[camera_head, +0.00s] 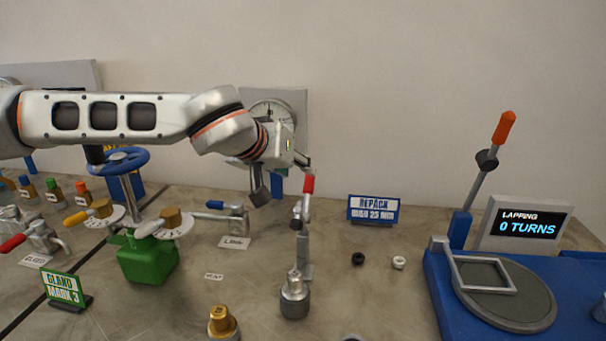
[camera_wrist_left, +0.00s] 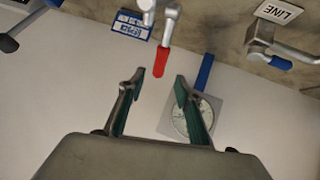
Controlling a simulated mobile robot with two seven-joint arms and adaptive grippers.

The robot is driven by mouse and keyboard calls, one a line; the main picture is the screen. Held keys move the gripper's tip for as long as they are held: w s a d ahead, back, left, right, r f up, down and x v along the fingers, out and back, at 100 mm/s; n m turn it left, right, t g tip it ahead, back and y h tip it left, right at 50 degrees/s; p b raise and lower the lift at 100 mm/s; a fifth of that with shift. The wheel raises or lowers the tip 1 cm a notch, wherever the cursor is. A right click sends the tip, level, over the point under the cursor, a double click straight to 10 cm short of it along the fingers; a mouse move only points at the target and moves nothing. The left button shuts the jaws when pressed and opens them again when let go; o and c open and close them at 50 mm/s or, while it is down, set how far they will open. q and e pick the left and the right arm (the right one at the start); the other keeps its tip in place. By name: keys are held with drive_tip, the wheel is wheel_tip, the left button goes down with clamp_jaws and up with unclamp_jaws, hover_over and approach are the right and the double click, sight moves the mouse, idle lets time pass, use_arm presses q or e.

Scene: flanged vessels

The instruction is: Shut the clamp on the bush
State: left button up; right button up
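The clamp is a grey metal toggle clamp (camera_head: 304,240) with a red-tipped handle (camera_head: 308,184) that stands upright. The red handle also shows in the left wrist view (camera_wrist_left: 161,62). A grey stepped metal cylinder (camera_head: 294,297), which may be the bush or its holder, stands at the clamp's foot. I cannot tell whether the clamp touches it. My left gripper (camera_head: 283,178) is open at the height of the red handle. In the left wrist view its fingertips (camera_wrist_left: 158,80) are spread, with the red tip near the gap between them. My right gripper is not in view.
A gauge (camera_head: 272,115) is on a grey panel behind my left gripper. A green valve body (camera_head: 148,259) and a lever by the LINE label (camera_head: 234,242) stand left. A brass fitting (camera_head: 222,322) is in front. A blue lapping station (camera_head: 440,300) fills the right.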

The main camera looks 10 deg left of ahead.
use_arm(q)
drive_tip(key=shift+v, duration=2.35)
